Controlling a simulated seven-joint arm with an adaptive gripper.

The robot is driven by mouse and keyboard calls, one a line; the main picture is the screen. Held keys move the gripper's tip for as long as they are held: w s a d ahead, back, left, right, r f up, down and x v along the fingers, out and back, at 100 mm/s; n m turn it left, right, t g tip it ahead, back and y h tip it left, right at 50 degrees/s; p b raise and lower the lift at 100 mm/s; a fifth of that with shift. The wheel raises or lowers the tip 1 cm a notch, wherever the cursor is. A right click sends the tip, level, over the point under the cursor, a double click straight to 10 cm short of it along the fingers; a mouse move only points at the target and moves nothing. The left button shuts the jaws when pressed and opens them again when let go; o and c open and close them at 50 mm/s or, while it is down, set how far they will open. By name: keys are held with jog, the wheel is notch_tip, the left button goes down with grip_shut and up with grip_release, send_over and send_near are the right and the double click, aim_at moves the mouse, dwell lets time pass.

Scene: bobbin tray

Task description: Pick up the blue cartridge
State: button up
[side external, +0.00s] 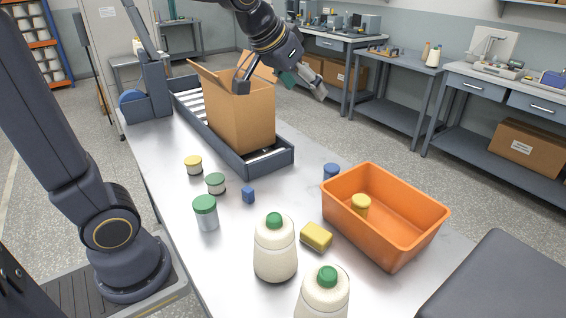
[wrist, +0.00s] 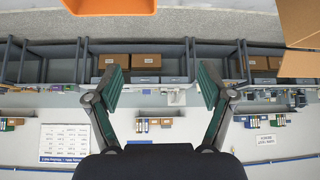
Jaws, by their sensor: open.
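Two blue things are on the metal table in the side view: a small blue block (side external: 249,195) in the middle, and a blue round piece (side external: 331,172) partly hidden behind the orange bin. I cannot tell from shape alone which is the cartridge. My gripper (side external: 276,84) is high above the table, by the top of the cardboard box, well apart from both blue things. It is open and empty. Its two green-padded fingers stand wide apart in the wrist view (wrist: 160,88), which looks out across the room; no blue piece on the table shows there.
An open cardboard box (side external: 240,118) stands on a roller conveyor (side external: 258,163). An orange bin (side external: 395,232) holds a yellow-topped piece (side external: 361,204). Jars (side external: 205,213), a yellow block (side external: 316,237) and white bottles (side external: 275,248) stand around the blue block.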

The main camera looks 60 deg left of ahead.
jog(key=w+a+f, duration=0.3)
jog(key=w+f, duration=0.3)
jog(key=w, duration=0.3)
jog(key=n+g, duration=0.1)
jog(key=g, duration=0.2)
send_near(332, 167)
jog(key=x, duration=0.7)
jog(key=shift+f, duration=0.25)
jog(key=shift+x, duration=3.05)
jog(key=shift+s, duration=0.15)
jog(key=c, duration=1.3)
jog(key=shift+c, duration=0.4)
jog(key=shift+r, duration=0.1)
